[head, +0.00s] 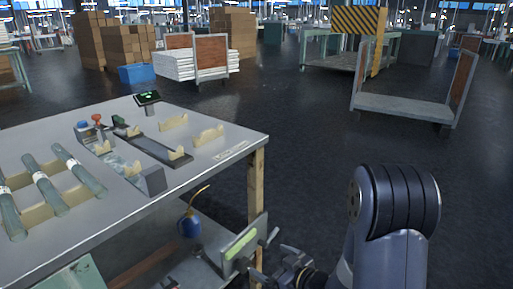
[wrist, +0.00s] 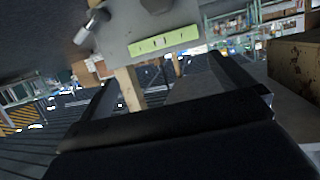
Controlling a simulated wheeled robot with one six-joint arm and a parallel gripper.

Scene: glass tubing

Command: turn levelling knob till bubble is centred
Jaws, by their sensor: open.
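A green level vial (head: 241,243) sits on a grey plate (head: 256,231) at the table's right front leg, below the tabletop. In the wrist view the green vial (wrist: 163,41) shows large, with dark marks; I cannot tell where its bubble is. A pale cylindrical knob (wrist: 91,27) sticks out by the plate's left end in the wrist view. A knob or handle (head: 272,236) also shows at the plate's right in the head view. My gripper (head: 289,262) is open at the lower middle, right of the plate. Its dark jaws (wrist: 165,78) have nothing visible between them.
The table (head: 215,170) carries glass tubes (head: 45,185) and wooden V-supports (head: 208,135). A blue bottle (head: 190,226) stands beneath it. A wooden leg (head: 256,185) rises by the plate.

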